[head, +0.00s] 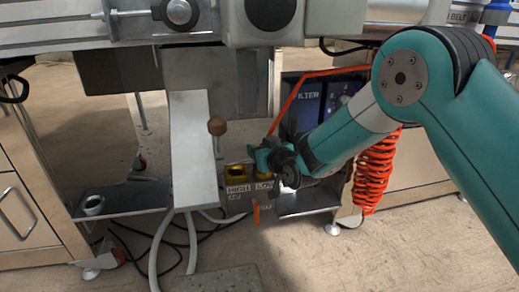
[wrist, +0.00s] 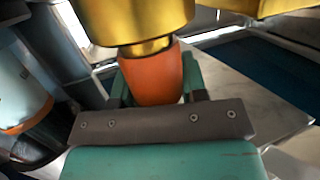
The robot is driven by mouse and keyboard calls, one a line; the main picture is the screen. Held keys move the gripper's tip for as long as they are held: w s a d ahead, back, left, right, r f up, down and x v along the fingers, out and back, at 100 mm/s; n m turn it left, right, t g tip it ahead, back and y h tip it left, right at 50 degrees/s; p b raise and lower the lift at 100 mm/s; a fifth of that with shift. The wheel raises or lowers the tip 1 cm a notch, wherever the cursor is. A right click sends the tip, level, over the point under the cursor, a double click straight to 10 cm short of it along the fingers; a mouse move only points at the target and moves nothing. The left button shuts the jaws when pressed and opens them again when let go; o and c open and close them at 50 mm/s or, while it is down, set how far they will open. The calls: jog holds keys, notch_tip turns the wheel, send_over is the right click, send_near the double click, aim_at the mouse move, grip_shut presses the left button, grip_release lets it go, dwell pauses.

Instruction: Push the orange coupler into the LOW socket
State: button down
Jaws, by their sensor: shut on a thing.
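The orange coupler (wrist: 152,78) is between the fingers of my gripper (wrist: 155,88) in the wrist view, and the gripper is shut on it. A brass neck at its far end meets a yellow socket (wrist: 140,18); I cannot tell how deep it sits. In the head view my gripper (head: 263,156) is at the LOW socket, above the LOW label (head: 264,187), and hides most of that socket and the coupler. The yellow HIGH socket (head: 236,171) is just left, with nothing in it that I can see.
An orange lever (head: 256,213) hangs below the labels. A brown knob (head: 217,126) stands up left of my gripper, by a pale chute (head: 194,150). A coiled orange hose (head: 372,175) hangs at the right, behind my arm.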

jog(key=shift+f, duration=0.3)
jog(key=c, duration=0.6)
grip_release()
